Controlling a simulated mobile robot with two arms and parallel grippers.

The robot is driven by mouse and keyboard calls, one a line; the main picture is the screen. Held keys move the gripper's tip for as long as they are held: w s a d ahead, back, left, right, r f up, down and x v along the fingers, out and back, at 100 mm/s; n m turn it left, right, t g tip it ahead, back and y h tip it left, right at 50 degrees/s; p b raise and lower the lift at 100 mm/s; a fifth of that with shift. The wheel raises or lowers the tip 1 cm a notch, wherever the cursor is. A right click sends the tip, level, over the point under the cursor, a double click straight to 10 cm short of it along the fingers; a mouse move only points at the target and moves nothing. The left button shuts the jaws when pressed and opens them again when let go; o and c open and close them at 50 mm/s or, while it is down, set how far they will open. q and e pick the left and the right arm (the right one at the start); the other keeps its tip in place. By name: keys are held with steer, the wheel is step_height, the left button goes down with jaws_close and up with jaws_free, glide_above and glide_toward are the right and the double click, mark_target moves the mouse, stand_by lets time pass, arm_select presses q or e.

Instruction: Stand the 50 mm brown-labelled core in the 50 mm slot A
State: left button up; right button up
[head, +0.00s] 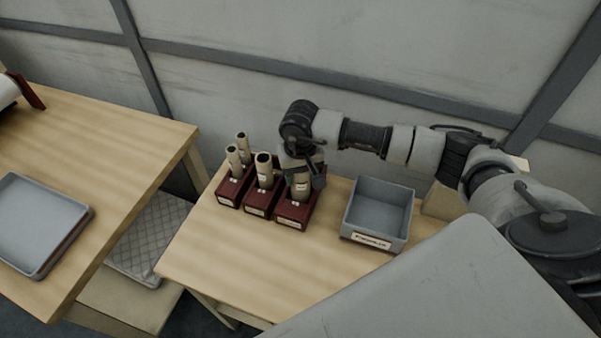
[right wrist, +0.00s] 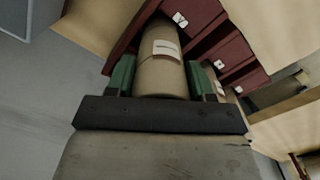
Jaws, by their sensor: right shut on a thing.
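My right gripper (head: 303,178) is shut on a tan cardboard core (head: 301,190) at the rightmost dark red slot block (head: 293,213). In the right wrist view the green-padded fingers (right wrist: 162,82) sit on both sides of the core (right wrist: 160,76), which carries a pale label with dark print. The core looks close to upright, with its lower end at the block (right wrist: 130,42). I cannot tell how deep it sits, nor read the block's label or the core's size. My left gripper is not in view.
Two more dark red blocks (head: 258,203) to the left hold several tan cores (head: 264,170). A grey labelled bin (head: 375,230) stands to the right. The front of the wooden table (head: 220,256) is clear. A second table with a grey tray (head: 82,212) stands left across a gap.

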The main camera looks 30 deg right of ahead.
steer(key=o, duration=1)
step_height(320, 180, up, 10)
steer(key=shift+f+b, duration=0.2)
steer(key=shift+b, duration=1)
steer(key=shift+r, duration=0.55)
